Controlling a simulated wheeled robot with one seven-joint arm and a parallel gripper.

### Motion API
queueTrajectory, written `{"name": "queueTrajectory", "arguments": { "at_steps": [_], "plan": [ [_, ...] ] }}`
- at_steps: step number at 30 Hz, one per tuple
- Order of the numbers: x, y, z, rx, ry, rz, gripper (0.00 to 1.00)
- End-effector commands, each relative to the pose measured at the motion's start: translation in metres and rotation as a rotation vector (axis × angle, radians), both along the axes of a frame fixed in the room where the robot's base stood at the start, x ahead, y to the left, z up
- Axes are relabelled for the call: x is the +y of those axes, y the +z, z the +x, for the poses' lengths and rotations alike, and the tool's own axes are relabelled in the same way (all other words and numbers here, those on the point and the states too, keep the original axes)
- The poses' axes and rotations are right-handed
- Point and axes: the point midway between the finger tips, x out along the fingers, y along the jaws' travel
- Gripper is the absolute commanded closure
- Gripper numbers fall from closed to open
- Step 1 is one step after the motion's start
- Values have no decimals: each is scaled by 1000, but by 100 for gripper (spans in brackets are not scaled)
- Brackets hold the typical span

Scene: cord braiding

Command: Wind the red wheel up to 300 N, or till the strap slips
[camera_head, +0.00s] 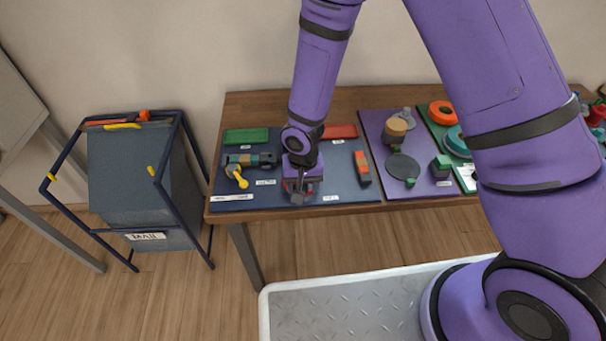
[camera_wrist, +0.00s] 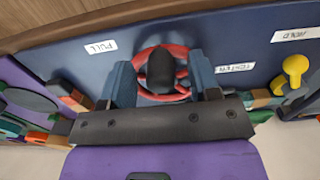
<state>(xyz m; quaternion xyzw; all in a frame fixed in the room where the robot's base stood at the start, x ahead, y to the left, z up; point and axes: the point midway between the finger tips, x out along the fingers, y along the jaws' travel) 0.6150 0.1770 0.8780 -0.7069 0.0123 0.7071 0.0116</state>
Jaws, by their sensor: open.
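The red wheel (camera_wrist: 165,96) is in the middle of the wrist view, a ring with a dark knob (camera_wrist: 160,68) at its centre. My gripper (camera_wrist: 161,62) is open, one blue-grey finger on each side of the wheel's middle. I cannot tell whether the fingers touch it. In the head view my gripper (camera_head: 298,192) is low over the front of the blue board, and the wheel is mostly hidden beneath it. Labels reading PULL (camera_wrist: 101,47) and TIGHTEN (camera_wrist: 236,68) flank the wheel in the wrist view. No force reading is legible, and I cannot make out the strap.
A yellow lever (camera_head: 238,178) stands on the blue board (camera_head: 340,190), left of my gripper. An orange and dark block (camera_head: 362,168) is to the right. A purple board (camera_head: 420,186) with several parts lies beyond it. A mail bin (camera_head: 145,180) stands left of the table.

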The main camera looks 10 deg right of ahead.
Motion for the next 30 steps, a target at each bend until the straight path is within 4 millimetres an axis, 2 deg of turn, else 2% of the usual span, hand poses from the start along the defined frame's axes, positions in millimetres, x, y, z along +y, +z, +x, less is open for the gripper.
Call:
{"name": "queueTrajectory", "arguments": {
  "at_steps": [4,12,14,19,20,21,24,30],
  "plan": [
    [0,-7,0,0,-1,0,44],
    [0,-8,0,0,0,1,44],
    [0,-8,0,0,0,1,55],
    [0,-7,0,0,0,1,94],
    [0,-7,0,0,0,1,96],
    [0,-7,0,0,0,1,76],
    [0,-7,0,0,0,1,99],
    [0,-7,0,-1,0,1,100]
  ]
}}
